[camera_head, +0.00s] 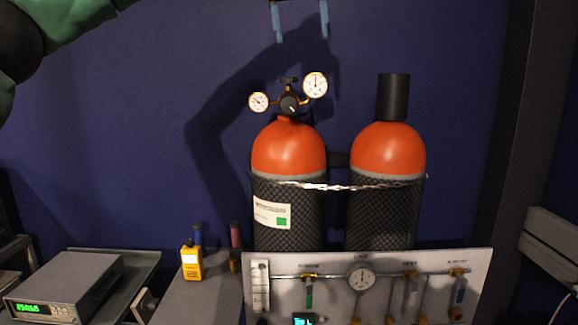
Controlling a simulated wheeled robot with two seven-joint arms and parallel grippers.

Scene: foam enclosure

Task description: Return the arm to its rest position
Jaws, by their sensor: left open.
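My left arm (62,22), green and black, crosses the upper left corner of the head view. My left gripper (300,19) shows at the top edge, its two blue-tipped fingers pointing down. The fingers are apart with nothing between them. They are above the regulator and the left gas cylinder in the picture, clear of both. The rest of the gripper is cut off by the frame. My right gripper is not in view.
Two orange-topped cylinders (289,149) (388,149) stand chained by the blue wall. The left one carries a two-gauge regulator (289,104). A valve panel (337,266) stands in front. A yellow meter (192,263) and a green-display instrument (65,288) are at lower left.

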